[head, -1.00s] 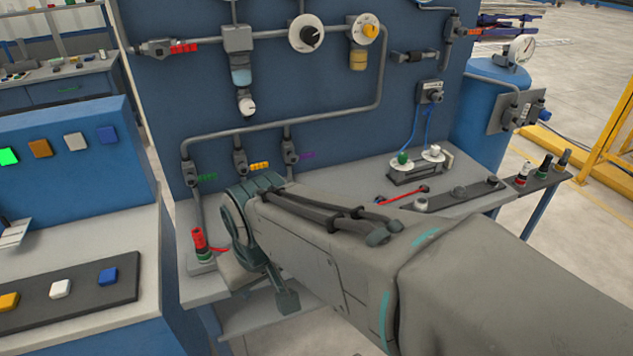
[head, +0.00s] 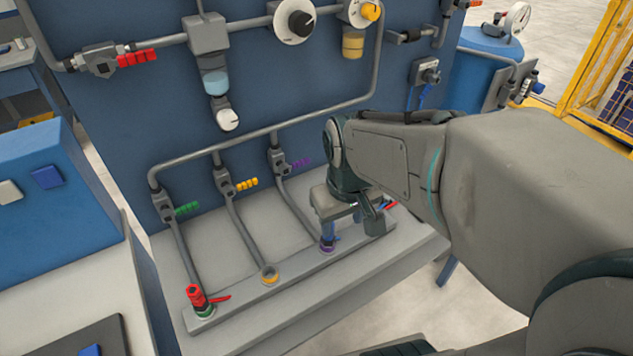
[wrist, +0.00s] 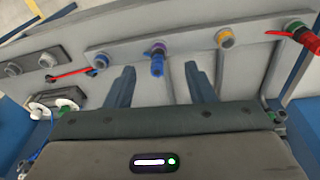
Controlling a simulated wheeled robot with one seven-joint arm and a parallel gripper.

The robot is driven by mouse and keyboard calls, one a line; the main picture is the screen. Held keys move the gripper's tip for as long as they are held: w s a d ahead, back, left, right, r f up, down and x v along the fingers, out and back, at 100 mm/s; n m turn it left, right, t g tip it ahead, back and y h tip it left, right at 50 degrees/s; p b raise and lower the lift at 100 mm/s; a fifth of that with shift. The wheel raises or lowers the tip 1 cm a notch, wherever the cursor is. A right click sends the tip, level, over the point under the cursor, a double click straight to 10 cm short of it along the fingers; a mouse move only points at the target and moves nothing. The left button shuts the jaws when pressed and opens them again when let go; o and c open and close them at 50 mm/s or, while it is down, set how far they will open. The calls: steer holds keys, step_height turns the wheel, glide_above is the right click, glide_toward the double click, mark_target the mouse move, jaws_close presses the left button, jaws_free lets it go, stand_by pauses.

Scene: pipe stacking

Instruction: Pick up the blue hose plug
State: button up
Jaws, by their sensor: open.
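The blue hose plug (wrist: 157,65) stands at the purple-ringed socket (wrist: 155,47) on the grey strip in the wrist view. In the head view the plug (head: 327,231) is partly hidden by my gripper. My gripper (wrist: 160,68) is open, with its two fingers apart and one to each side of the plug in the picture. I see no finger touching it. In the head view my gripper (head: 340,215) is low over the right part of the strip.
A red plug (head: 196,296) with a red lever sits in the green-ringed socket at the strip's left end. The yellow-ringed socket (head: 269,274) between is empty. Pipes (head: 245,235) run from the wall panel to the sockets. The bench front (head: 300,300) is clear.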

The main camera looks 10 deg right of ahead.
steer(key=w+f+n+g+p, duration=0.1)
steer(key=w+n+g+p, duration=0.1)
steer(key=w+n+p, duration=0.5)
steer(key=f, duration=0.3)
steer(key=w+f+m+b, duration=0.1)
steer(key=f, duration=0.1)
steer(key=w+f+m, duration=0.1)
steer(key=f, duration=0.2)
steer(key=shift+d+f, duration=0.3)
steer(key=shift+f, duration=0.05)
steer(key=shift+w+a+f+p, duration=0.15)
steer(key=shift+f+p, duration=0.2)
steer(key=shift+f, duration=2.35)
steer(key=shift+c, duration=0.3)
jaws_close()
